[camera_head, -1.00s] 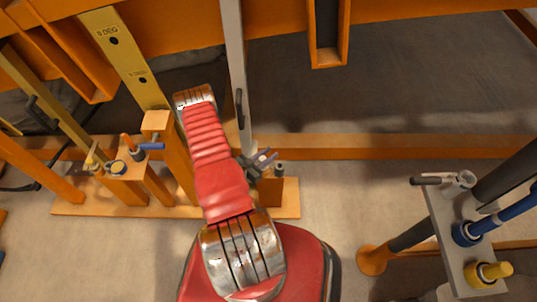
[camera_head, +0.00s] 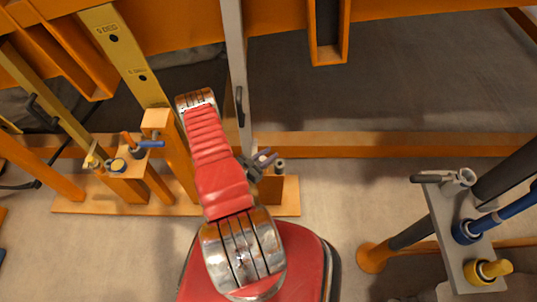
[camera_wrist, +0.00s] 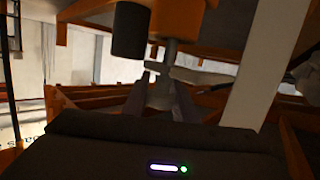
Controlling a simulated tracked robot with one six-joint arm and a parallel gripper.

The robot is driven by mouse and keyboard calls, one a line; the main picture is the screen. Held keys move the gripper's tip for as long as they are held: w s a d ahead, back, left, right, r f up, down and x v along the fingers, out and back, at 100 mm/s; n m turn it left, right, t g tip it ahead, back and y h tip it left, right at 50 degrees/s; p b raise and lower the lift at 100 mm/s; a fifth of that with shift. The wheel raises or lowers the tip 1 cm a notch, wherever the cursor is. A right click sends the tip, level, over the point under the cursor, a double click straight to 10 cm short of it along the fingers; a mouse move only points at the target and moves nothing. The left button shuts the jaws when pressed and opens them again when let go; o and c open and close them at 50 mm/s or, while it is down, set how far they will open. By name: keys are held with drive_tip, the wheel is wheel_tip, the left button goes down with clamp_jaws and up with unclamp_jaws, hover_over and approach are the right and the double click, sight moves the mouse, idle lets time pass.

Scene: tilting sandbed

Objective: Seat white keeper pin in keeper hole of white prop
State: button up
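The white prop (camera_head: 236,75) is a pale bar rising beside my arm, with a dark handle on its side. In the wrist view it is the broad pale bar (camera_wrist: 258,65) at right. My gripper (camera_head: 266,158) is low beside the prop's foot, at the small orange block. In the wrist view my gripper (camera_wrist: 164,88) has its two fingers apart, with a grey piece between or behind them. A pale thin piece (camera_wrist: 205,77) runs from there toward the prop. I cannot tell whether this is the keeper pin or whether it is gripped. The keeper hole cannot be made out.
A grey-topped cylinder (camera_head: 280,166) stands at the orange block. Yellow props (camera_head: 125,55) and small coloured pins (camera_head: 150,144) are at left. A grey rack (camera_head: 455,225) with white, blue and yellow fittings stands at right. Floor between is clear.

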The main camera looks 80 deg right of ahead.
drive_tip(key=o, duration=0.5)
drive_tip(key=shift+o, duration=0.2)
drive_tip(key=shift+a, duration=0.15)
drive_tip(key=v, duration=1.3)
drive_tip(key=shift+w+a, duration=0.15)
drive_tip(key=shift+a, duration=0.05)
idle(0.8)
